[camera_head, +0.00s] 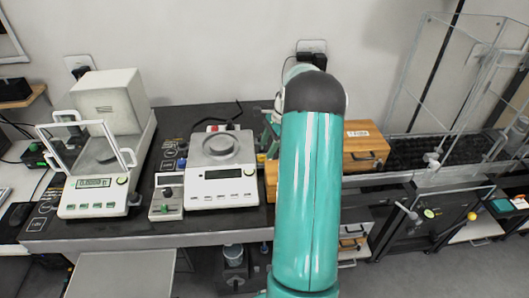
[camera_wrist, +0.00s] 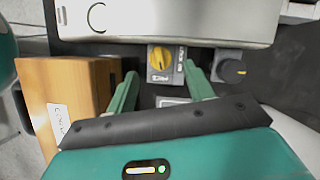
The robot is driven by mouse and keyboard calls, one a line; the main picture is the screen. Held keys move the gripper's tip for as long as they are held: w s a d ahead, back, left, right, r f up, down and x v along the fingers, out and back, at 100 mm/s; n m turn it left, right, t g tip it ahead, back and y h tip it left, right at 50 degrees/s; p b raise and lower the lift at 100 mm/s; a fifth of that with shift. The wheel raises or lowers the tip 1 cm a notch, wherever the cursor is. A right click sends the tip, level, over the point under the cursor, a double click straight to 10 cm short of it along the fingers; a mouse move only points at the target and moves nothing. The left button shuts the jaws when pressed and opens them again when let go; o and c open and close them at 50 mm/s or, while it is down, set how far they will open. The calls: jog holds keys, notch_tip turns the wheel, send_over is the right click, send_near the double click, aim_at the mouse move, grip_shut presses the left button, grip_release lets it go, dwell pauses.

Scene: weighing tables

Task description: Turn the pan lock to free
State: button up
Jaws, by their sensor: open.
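In the wrist view, a yellow knob (camera_wrist: 159,59) sits on a small dark grey block close to the edge of a white balance housing (camera_wrist: 160,20). Its pointer and lettering are too small to read, so I cannot confirm that it is the pan lock or how it is set. My gripper (camera_wrist: 160,70) is open, its two green fingers apart, with the knob showing between and just beyond the tips. I cannot tell if they touch it. In the head view my arm hides the gripper's fingers; the middle balance (camera_head: 221,172) stands left of my arm.
A black knob (camera_wrist: 232,70) on a similar block stands right of the yellow knob. A wooden box (camera_wrist: 62,92) is close on the left. In the head view, a glass-doored balance (camera_head: 110,110) stands at the left, and a clear enclosure (camera_head: 450,80) at the right.

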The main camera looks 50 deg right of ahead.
aim_at(264, 155)
jog(key=x, duration=0.3)
jog(key=shift+a+f, duration=0.1)
jog(key=shift+f, duration=0.1)
jog(key=shift+c, duration=0.4)
jog(key=c, duration=0.9)
jog(key=shift+s+a+m+t+h, duration=0.1)
jog(key=shift+m+t+h, duration=0.3)
jog(key=shift+m, duration=1.2)
jog(key=o, duration=1)
